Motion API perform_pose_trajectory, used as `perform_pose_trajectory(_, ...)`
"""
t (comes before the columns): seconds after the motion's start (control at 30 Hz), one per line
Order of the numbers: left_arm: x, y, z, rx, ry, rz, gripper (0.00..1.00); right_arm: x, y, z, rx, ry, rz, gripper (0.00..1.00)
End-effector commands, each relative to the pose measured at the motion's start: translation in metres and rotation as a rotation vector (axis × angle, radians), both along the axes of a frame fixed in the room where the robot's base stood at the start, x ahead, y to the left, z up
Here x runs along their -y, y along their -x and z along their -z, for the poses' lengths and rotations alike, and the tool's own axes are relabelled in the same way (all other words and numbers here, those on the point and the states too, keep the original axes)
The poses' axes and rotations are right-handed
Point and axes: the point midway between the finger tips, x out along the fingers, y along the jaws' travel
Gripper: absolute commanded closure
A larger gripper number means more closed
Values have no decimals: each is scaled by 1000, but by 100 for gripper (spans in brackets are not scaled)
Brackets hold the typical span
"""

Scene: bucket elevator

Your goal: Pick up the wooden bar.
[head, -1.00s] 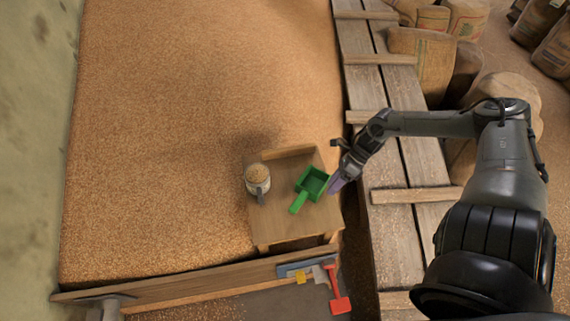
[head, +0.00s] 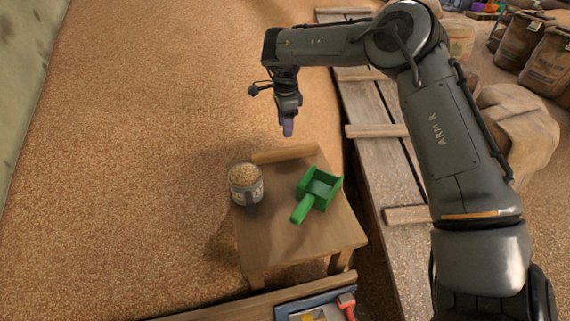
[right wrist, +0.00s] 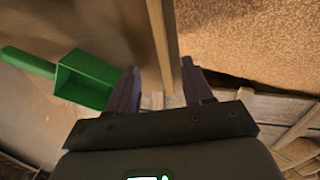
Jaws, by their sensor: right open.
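The wooden bar (head: 285,154) lies along the far edge of a small wooden table (head: 320,241). My right gripper (head: 288,128) points down just beyond and above the bar, as far as the head view tells. In the right wrist view, the open fingers (right wrist: 158,82) stand either side of the line of the bar (right wrist: 162,42), which runs up the picture between them. A gap seems to remain on both sides, and I see no contact. I cannot tell the exact height above it. My left gripper is in neither view.
A green scoop (head: 318,190) lies on the table's right side, also in the right wrist view (right wrist: 85,78). A jug of grain (head: 245,184) stands at the left. Grain (head: 150,120) fills the floor beyond. A plank walkway (head: 385,130) runs along the right.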

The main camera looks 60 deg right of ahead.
Motion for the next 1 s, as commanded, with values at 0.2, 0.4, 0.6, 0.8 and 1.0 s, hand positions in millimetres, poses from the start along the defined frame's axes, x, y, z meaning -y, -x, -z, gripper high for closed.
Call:
perform_pose_trajectory(0.2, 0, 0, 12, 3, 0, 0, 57, 0, 1, 24, -2, -4, 2, 49)
perform_pose_trajectory(0.4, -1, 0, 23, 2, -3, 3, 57, 0, 1, 52, -2, -4, 1, 49)
perform_pose_trajectory(0.6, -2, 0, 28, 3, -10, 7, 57, 1, 1, 65, -1, -4, 2, 49)
perform_pose_trajectory(0.8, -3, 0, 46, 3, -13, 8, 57, 1, 0, 91, -2, -4, 3, 49)
perform_pose_trajectory(1.0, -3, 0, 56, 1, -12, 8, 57, 1, -1, 109, -1, -4, 2, 49)
